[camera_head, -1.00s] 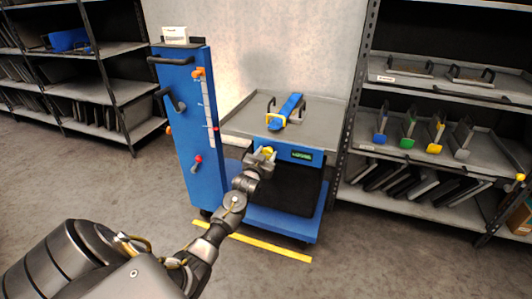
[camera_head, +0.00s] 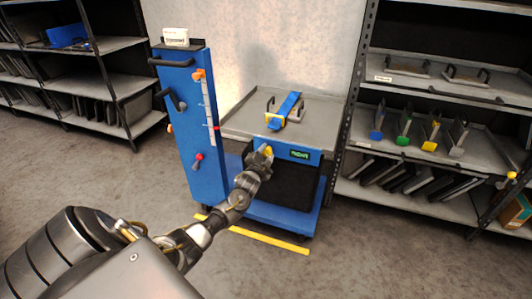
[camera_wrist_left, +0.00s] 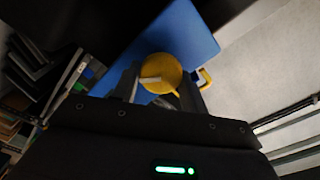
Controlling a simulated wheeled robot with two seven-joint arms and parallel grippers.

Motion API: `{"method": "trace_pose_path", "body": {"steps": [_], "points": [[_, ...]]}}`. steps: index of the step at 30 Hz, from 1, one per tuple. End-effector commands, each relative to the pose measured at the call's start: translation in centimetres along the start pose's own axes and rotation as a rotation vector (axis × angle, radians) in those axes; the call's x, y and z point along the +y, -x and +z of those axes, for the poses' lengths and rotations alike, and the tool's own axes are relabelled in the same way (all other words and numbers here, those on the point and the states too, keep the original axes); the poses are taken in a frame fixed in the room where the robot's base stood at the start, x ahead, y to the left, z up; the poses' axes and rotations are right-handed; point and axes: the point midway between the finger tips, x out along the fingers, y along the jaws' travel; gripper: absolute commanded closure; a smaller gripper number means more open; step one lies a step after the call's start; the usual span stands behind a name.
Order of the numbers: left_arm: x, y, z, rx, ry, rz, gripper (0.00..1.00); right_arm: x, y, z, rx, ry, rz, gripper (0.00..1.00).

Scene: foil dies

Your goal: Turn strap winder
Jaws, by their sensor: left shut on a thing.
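A yellow round knob, the winder (camera_head: 266,149), sits on the blue front panel (camera_head: 284,150) of a cart, left of a small green display (camera_head: 300,154). My left gripper (camera_head: 262,155) is shut on this knob, its arm reaching in from the lower left. In the left wrist view the yellow knob (camera_wrist_left: 165,72) is between the two dark fingers (camera_wrist_left: 163,88), with a pale mark across its face. The fingers hide part of its sides. My right gripper is in no view.
On the cart's grey top (camera_head: 240,122) lies a blue bar with a yellow end (camera_head: 287,108), between dark handles. A tall blue column (camera_head: 203,150) with levers stands close left of my gripper. A shelf rack (camera_head: 440,140) is on the right. Floor in front is open.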

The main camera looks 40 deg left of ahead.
Motion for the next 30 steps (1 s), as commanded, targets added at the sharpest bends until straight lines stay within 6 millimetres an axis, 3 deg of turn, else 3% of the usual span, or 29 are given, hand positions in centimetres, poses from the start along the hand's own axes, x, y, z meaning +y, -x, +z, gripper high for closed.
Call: {"method": "trace_pose_path", "body": {"steps": [21,22,26,30], "points": [[-0.06,-0.04,0.06,-0.001,-0.072,-0.002,0.79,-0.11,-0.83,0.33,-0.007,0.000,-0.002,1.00],[-0.07,-0.04,0.06,-0.001,-0.072,-0.002,0.54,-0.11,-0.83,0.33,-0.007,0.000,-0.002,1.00],[-0.05,-0.03,0.04,-0.001,-0.072,-0.001,0.37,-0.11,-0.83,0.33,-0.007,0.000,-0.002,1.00],[-0.02,-0.02,0.02,-0.001,-0.072,-0.001,0.35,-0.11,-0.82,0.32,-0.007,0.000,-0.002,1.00]]}}
